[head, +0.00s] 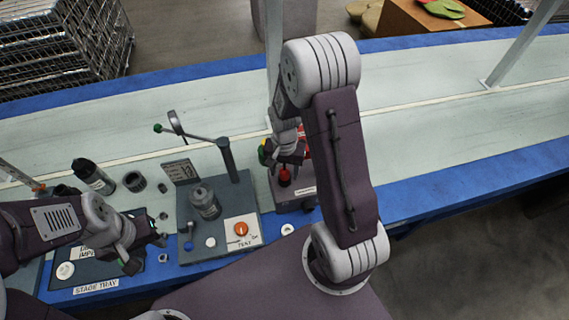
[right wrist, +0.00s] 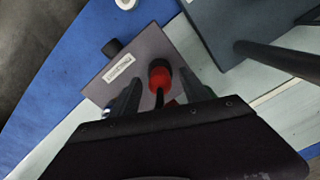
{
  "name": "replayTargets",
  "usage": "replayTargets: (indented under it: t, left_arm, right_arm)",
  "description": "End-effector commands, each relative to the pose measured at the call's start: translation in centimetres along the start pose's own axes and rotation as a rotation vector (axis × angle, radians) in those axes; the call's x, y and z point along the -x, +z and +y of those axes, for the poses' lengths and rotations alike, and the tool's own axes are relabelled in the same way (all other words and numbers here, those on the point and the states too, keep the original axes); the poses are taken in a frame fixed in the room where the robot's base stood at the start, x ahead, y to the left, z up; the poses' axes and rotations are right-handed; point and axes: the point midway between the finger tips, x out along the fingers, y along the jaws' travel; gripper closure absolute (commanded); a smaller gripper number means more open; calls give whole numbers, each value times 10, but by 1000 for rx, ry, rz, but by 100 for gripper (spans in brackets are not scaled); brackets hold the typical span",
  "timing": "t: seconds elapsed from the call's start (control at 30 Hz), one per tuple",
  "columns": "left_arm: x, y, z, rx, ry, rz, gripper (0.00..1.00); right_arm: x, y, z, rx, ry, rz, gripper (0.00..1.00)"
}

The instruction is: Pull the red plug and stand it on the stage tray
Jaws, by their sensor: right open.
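The red plug (head: 284,176) stands upright in a grey block (head: 290,198) at the centre of the bench in the head view. In the right wrist view, the red plug (right wrist: 160,76) shows its round top on the labelled block. My right gripper (right wrist: 160,92) is open, with one finger on each side of the plug; I cannot tell whether they touch it. The dark stage tray (head: 96,287) lies at the left front, partly covered by my left arm. My left gripper (head: 145,248) is over the tray's right side; its jaw opening is unclear.
A grey test stand (head: 218,250) with a post, lever arm, dark cylinder and orange knob stands between tray and block.

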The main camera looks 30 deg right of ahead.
Motion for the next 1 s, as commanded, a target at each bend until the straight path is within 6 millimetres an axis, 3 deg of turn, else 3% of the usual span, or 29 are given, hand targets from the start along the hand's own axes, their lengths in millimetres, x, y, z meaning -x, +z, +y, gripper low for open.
replayTargets:
  t: [0.37, 0.5, 0.57, 0.6, 0.63, 0.7, 1.0]
  left_arm:
    - [-2, 0, 0, 0, 0, 0, 64]
    - [-2, 0, 0, 0, 0, 0, 64]
    - [-2, 0, 0, 0, 0, 0, 64]
    - [-2, 0, 0, 0, 0, 0, 64]
    - [-2, 0, 0, 0, 0, 0, 64]
    - [-2, 0, 0, 0, 0, 0, 64]
    - [-2, 0, 0, 0, 0, 0, 64]
  right_arm:
    - [-9, 0, 0, 0, 0, 1, 49]
    - [-9, 0, 0, 0, 0, 1, 88]
    - [-9, 0, 0, 0, 0, 1, 100]
    - [-9, 0, 0, 0, 0, 1, 100]
    - [-9, 0, 0, 0, 0, 0, 80]
    - [-9, 0, 0, 0, 0, 0, 100]
    - [-8, 0, 0, 0, 0, 1, 100]
